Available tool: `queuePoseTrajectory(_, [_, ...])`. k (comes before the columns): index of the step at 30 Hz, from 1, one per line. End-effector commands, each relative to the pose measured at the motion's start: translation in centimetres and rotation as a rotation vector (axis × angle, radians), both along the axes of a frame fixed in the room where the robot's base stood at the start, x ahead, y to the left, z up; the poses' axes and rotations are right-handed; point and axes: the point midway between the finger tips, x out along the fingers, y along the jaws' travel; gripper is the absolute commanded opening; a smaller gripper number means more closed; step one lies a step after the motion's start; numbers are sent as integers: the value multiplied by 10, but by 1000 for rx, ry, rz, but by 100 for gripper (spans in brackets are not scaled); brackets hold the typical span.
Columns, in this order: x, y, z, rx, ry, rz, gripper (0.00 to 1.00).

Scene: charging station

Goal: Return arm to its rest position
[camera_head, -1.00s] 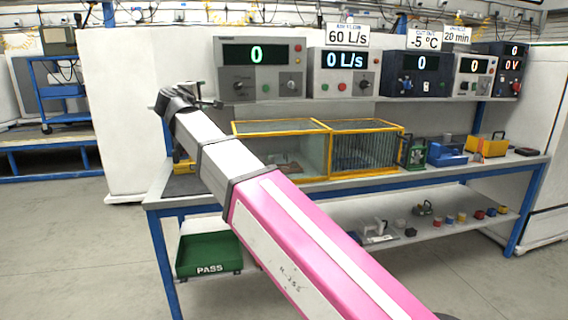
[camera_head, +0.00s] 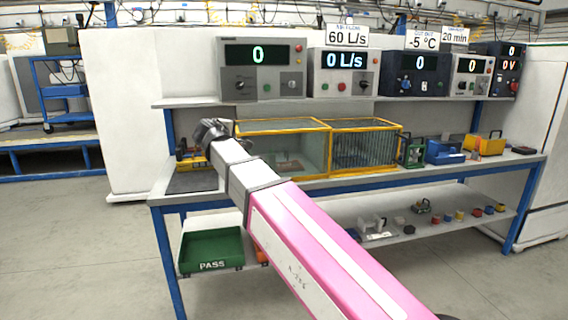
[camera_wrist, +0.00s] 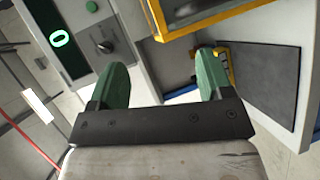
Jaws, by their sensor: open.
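My arm reaches from the bottom right of the head view toward the left end of the workbench (camera_head: 182,184). The gripper end is small and partly hidden by the wrist there. In the wrist view my gripper (camera_wrist: 162,88) shows two green fingers held wide apart. It is open, with nothing between the fingers. It points past the bench's left end, with a dark mat (camera_wrist: 258,80) to the right and a panel (camera_wrist: 88,35) with a lit zero at the upper left.
A yellow-framed glass chamber (camera_head: 328,150) stands on the bench close beside my wrist. Instrument boxes (camera_head: 262,68) line the shelf above. A green PASS bin (camera_head: 212,250) sits on the lower shelf. The floor (camera_head: 75,255) at left is clear.

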Motion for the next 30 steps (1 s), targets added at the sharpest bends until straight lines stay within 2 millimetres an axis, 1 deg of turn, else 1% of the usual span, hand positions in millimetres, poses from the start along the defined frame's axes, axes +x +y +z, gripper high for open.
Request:
queuePoseTrajectory(1, [3,-19,-23,23,36,-25,73])
queuePoseTrajectory(2, [5,-29,-38,40,60,-40,73])
queuePoseTrajectory(3, [8,-45,-58,69,94,-65,73])
queuePoseTrajectory(5, [11,-69,-90,114,148,-102,73])
queuePoseTrajectory(6, [11,-84,-111,145,184,-129,73])
queuePoseTrajectory(7, [11,-97,-127,168,210,-150,73])
queuePoseTrajectory(8, [11,-109,-143,193,238,-172,73])
queuePoseTrajectory(9, [9,-125,-163,227,272,-203,73])
queuePoseTrajectory(11, [5,-148,-193,278,323,-249,73])
queuePoseTrajectory(12, [1,-165,-213,311,358,-282,73])
queuePoseTrajectory(14, [-6,-187,-242,365,408,-333,73])
queuePoseTrajectory(15, [-12,-202,-260,399,440,-367,73])
queuePoseTrajectory(17, [-22,-224,-287,455,488,-421,73])
queuePoseTrajectory(18, [-30,-238,-305,490,518,-458,73])
queuePoseTrajectory(20, [-43,-258,-330,547,564,-513,73])
queuePoseTrajectory(21, [-52,-271,-346,584,594,-551,73])
queuePoseTrajectory(23, [-68,-289,-369,642,637,-611,73])
queuePoseTrajectory(24, [-78,-301,-383,681,665,-651,73])
queuePoseTrajectory(26, [-95,-317,-404,741,705,-711,73])
queuePoseTrajectory(27, [-107,-327,-417,780,733,-753,73])
queuePoseTrajectory(30, [-136,-347,-445,876,791,-849,73])
